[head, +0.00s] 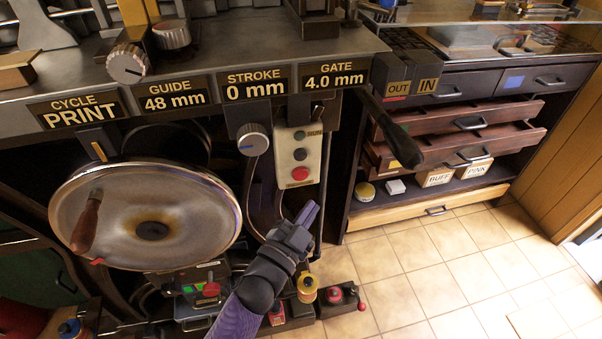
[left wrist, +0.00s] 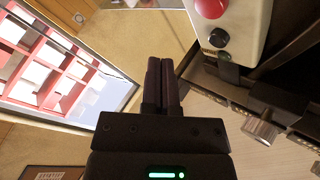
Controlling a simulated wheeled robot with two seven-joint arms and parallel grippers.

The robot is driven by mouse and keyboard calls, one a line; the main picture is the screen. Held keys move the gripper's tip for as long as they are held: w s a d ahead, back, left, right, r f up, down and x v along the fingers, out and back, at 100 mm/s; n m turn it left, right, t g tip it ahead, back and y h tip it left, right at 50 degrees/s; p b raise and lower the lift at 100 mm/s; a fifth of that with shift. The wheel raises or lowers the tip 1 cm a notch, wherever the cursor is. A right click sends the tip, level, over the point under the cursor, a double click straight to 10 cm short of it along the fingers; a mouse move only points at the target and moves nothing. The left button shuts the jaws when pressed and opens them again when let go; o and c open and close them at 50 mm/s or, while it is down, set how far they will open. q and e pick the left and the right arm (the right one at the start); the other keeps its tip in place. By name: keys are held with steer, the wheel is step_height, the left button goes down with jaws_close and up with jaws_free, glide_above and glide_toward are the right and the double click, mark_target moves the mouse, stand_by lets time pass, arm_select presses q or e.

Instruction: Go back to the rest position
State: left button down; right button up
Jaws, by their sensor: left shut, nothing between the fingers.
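My left gripper (head: 307,215) is shut and empty. My right gripper is not in view.
A drawer cabinet (head: 470,80) has drawers pulled out. A red emergency button box (head: 338,298) is low down. Tiled floor (head: 440,270) is open at right.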

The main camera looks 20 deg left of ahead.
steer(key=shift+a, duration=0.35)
arm_select(q)
steer(key=s+a+f+n+g+y+p, duration=0.1)
steer(key=s+f+n+g+p, duration=0.15)
steer(key=s+f+g, duration=0.45)
steer(key=s+a+f+n+g+y+p, duration=0.2)
steer(key=s+f+p, duration=0.2)
steer(key=s+f, duration=0.6)
steer(key=s+a+f+g+p, duration=0.1)
steer(key=s+a+f+g, duration=0.1)
steer(key=s, duration=0.7)
steer(key=s+a+f+n+g+y+p, duration=0.1)
steer(key=s+g, duration=0.4)
steer(key=s, duration=0.5)
steer(key=s+a+f+n+g+p, duration=0.1)
steer(key=s+a+f+g+p, duration=0.1)
steer(key=s, duration=0.7)
steer(key=shift+s+a+f+g+y, duration=0.15)
steer(key=shift+a+f+g+y, duration=0.15)
steer(key=shift+a+f+g, duration=0.45)
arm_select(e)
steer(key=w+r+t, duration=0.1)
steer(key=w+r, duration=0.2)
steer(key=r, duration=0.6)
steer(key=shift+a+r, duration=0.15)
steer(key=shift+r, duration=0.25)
